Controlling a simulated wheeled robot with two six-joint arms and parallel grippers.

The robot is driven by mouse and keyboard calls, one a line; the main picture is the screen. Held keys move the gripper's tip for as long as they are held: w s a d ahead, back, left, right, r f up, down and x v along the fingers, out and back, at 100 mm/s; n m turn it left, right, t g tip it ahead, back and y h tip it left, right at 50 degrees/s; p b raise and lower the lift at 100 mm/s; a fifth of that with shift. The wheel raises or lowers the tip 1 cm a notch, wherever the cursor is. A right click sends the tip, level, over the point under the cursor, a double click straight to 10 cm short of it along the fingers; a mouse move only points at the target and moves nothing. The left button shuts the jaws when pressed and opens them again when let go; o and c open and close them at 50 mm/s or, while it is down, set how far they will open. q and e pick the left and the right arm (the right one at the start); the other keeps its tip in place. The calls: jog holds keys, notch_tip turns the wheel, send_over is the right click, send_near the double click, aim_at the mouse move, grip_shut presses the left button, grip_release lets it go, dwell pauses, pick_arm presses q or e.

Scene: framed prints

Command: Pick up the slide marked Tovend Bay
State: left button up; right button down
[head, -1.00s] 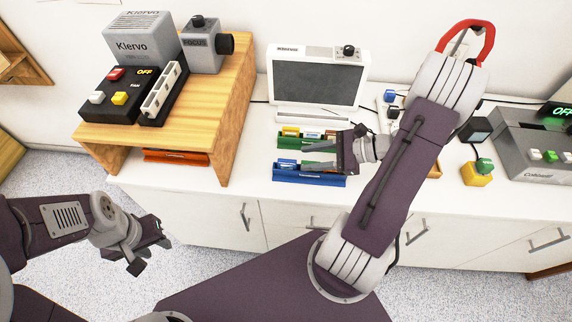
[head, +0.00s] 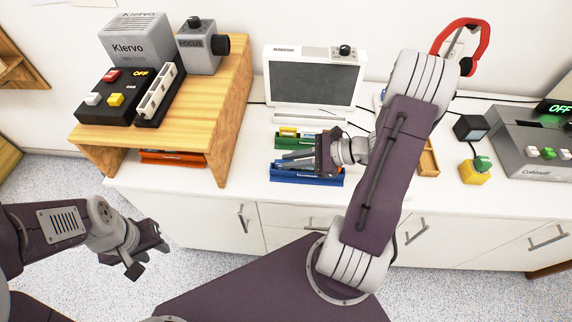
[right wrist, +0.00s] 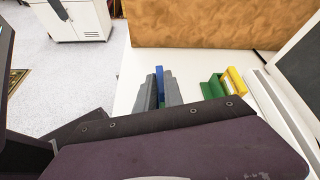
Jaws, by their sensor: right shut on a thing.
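A blue rack (head: 300,177) lies on the white counter, with a green rack (head: 284,143) behind it. My right gripper (head: 284,161) is over the blue rack. In the right wrist view its two grey fingers (right wrist: 161,92) are close together, shut on a narrow blue slide (right wrist: 160,74). I cannot read any marking on the slide, and the arm hides part of the racks. A yellow-topped slide (head: 288,132) is in the green rack. My left gripper (head: 148,259) is open and empty, low in front of the cabinets.
A screen (head: 313,83) stands behind the racks. A wooden stand (head: 231,110) at left carries a fan control box (head: 116,92) and a focus unit (head: 200,48). An orange rack (head: 172,158) lies beneath it. At right are a yellow button box (head: 474,172) and a grey machine (head: 530,150).

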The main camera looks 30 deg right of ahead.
notch_tip(320, 180, up, 9)
jog(key=p, duration=0.2)
jog(key=shift+r+p, duration=0.1)
jog(key=shift+p, duration=0.3)
jog(key=shift+w+r, duration=0.1)
jog(key=shift+r, duration=0.3)
